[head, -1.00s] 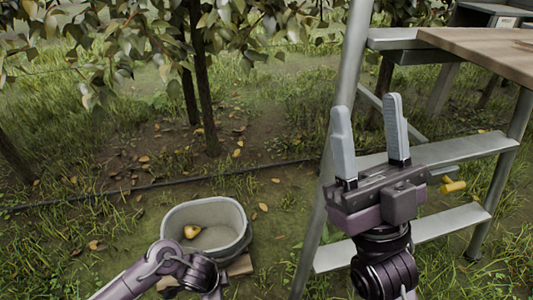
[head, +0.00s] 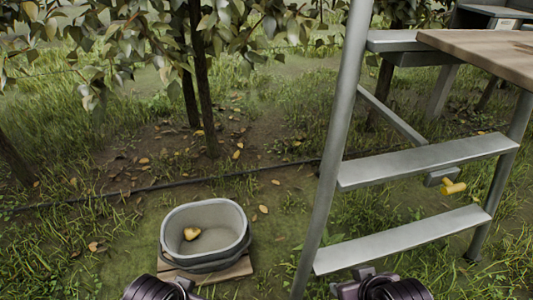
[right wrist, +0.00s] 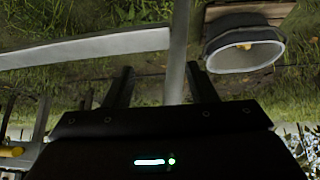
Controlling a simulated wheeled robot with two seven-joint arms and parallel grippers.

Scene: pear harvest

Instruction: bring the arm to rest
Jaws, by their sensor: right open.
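My right gripper is out of the head view except for part of my right arm at the bottom edge. In the right wrist view my right gripper (right wrist: 160,88) shows two dark fingers set wide apart with nothing between them. A metal ladder post passes behind the gap. My left gripper is not in view; only a rounded part of my left arm shows at the bottom of the head view. A grey bucket (head: 240,243) stands on a wooden board with one yellow pear (head: 191,233) inside.
A metal ladder (head: 427,160) stands right of the bucket, with a wooden tabletop (head: 490,50) at the upper right. A yellow-handled item (head: 453,187) shows behind the steps. Tree trunks (head: 203,80) and leafy branches fill the back left. Grass and fallen leaves cover the ground.

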